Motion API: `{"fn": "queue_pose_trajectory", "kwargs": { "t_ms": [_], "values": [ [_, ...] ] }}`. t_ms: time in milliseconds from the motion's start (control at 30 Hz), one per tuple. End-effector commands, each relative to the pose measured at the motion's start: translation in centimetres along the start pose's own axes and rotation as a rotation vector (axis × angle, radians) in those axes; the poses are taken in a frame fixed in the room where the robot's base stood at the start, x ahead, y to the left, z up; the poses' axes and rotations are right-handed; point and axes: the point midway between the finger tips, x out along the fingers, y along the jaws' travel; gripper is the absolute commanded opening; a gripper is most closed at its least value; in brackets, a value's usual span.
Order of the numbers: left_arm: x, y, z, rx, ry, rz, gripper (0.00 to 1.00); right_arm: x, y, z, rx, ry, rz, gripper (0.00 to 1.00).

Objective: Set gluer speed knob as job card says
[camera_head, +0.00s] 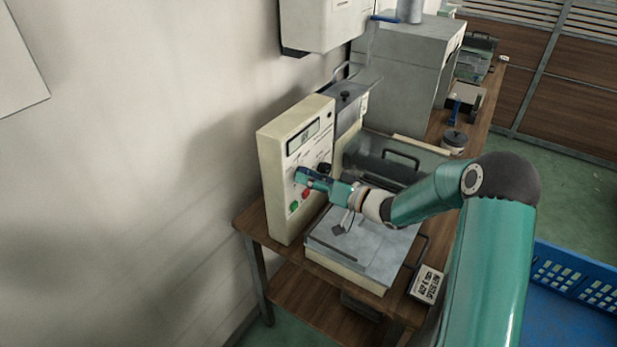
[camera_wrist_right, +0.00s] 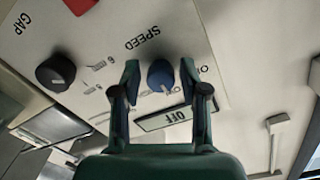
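The gluer's cream control panel (camera_head: 268,160) stands upright on the bench against the wall. In the right wrist view, which is upside down, the blue knob (camera_wrist_right: 161,74) sits beside the word SPEED, with a display (camera_wrist_right: 165,118) reading OFF. My right gripper (camera_wrist_right: 160,72) has one finger on each side of the blue knob, with a small gap visible on both sides. In the head view my right gripper (camera_head: 303,175) is at the panel face and hides the blue knob. A white printed card (camera_head: 427,284) lies at the bench's front edge; its text is too small to read surely.
A black knob (camera_wrist_right: 56,72) marked GAP is beside the speed knob. Red (camera_head: 306,193) and green (camera_head: 293,207) buttons sit low on the panel. A grey-topped unit (camera_head: 365,245) stands in front of it. A blue crate (camera_head: 570,270) is at the right.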

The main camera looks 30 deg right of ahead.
Motion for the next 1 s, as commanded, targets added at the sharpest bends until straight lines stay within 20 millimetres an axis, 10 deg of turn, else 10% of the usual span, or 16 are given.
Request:
{"fn": "queue_pose_trajectory", "kwargs": {
  "t_ms": [467,1000],
  "values": [
    [-0.1,0.0,0.0,0.0,0.0,0.0,0.4,-0.7,0.0,-0.6,-0.006,0.011,0.001,0.56],
    [-0.1,0.0,0.0,0.0,0.0,0.0,0.4,-10.3,0.0,-0.2,-0.005,0.009,0.003,0.56]
  ]
}}
